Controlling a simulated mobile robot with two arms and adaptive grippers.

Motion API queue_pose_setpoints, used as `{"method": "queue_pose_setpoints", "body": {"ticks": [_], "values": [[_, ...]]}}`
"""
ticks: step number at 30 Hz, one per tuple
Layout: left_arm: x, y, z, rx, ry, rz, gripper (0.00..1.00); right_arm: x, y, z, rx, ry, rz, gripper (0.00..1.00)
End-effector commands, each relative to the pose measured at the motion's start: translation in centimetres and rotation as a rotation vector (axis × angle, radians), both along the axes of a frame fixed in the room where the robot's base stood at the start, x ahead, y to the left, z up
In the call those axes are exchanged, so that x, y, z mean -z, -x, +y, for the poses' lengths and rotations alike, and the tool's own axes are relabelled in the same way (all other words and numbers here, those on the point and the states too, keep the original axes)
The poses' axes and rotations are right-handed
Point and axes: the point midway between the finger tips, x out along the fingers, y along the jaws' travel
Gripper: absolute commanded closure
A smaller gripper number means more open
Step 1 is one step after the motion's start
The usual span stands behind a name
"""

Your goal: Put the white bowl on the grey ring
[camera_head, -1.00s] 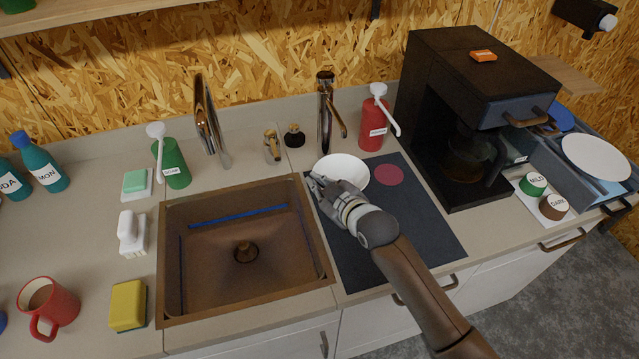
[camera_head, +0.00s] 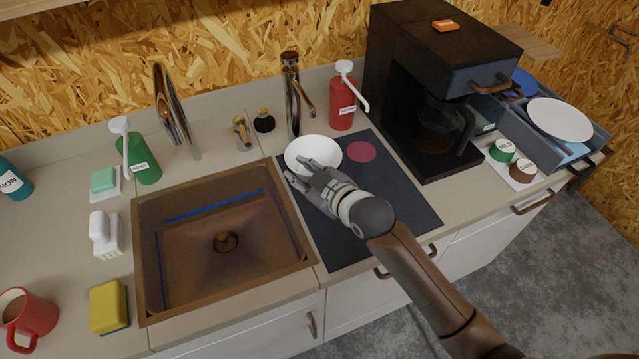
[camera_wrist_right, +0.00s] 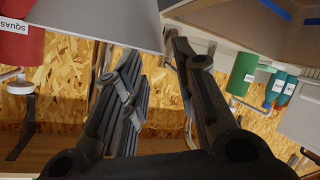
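The white bowl (camera_head: 320,147) sits upright at the back left of the dark mat, right of the sink. My right gripper (camera_head: 299,170) is at the bowl's near left rim, its two fingertips apart. In the right wrist view the fingers (camera_wrist_right: 153,58) are spread, and a pale surface that looks like the bowl (camera_wrist_right: 95,18) reaches between their tips. I cannot tell whether either finger touches it. I cannot make out a grey ring; a round red spot (camera_head: 361,151) shows on the mat. My left gripper is out of view.
A tap (camera_head: 291,95) and a red squash bottle (camera_head: 342,105) stand behind the bowl. The coffee machine (camera_head: 420,60) stands right, the sink (camera_head: 225,290) left. A plate (camera_head: 560,120) lies in the open drawer at far right.

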Motion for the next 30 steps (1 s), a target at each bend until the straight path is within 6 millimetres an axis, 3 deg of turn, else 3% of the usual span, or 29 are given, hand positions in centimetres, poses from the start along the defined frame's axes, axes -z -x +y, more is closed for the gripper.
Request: {"method": "queue_pose_setpoints", "body": {"ticks": [12, 30], "values": [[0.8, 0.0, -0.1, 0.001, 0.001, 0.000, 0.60, -2.1, 4.8, -3.0, -0.001, 0.001, 0.001, 0.73], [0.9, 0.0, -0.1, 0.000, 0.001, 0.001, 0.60, -2.7, 5.7, -3.4, -0.001, 0.000, 0.001, 0.73]]}}
